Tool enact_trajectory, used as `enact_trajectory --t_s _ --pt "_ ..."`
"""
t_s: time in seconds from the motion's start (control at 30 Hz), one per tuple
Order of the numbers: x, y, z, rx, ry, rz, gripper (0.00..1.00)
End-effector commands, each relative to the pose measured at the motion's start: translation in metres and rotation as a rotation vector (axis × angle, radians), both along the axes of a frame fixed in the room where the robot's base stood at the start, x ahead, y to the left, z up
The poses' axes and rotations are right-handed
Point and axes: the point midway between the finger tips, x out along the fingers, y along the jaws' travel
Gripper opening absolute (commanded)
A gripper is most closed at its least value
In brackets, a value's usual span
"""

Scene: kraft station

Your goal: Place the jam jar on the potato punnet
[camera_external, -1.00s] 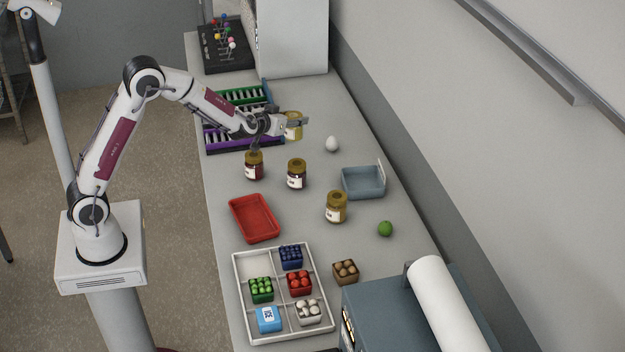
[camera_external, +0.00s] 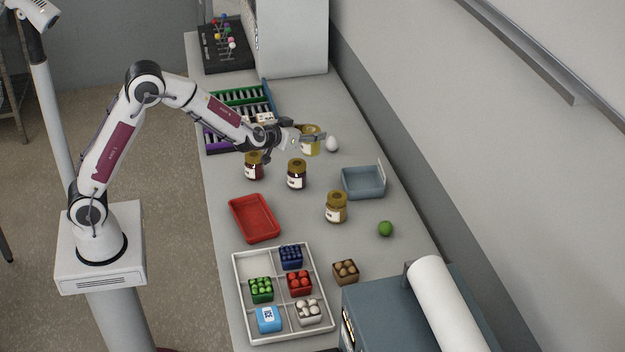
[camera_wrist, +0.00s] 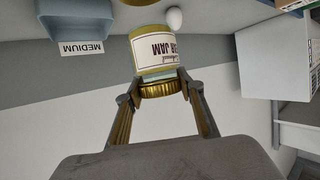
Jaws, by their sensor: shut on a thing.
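My gripper (camera_external: 314,136) is shut on a pale yellow jam jar (camera_external: 310,147) with a gold lid. The potato punnet (camera_external: 345,272), a small brown box with several round brown potatoes, stands right of the divided tray, well away from my gripper.
A blue-grey bin (camera_external: 363,195), white egg (camera_external: 332,144), green lime (camera_external: 385,229), red tray (camera_external: 237,219) and divided white tray (camera_external: 238,289) lie around. A grey machine (camera_external: 375,312) borders the punnet.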

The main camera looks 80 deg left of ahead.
Motion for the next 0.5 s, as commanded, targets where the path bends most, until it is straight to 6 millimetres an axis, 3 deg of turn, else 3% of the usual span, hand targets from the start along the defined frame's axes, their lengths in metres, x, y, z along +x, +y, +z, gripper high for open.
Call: enact_trajectory --t_s 0.03,0.5 --pt "0.005 -0.018 0.003 0.001 -0.003 -0.025 0.06" --pt "0.027 -0.163 0.015 0.0 -0.004 -0.211 0.06"
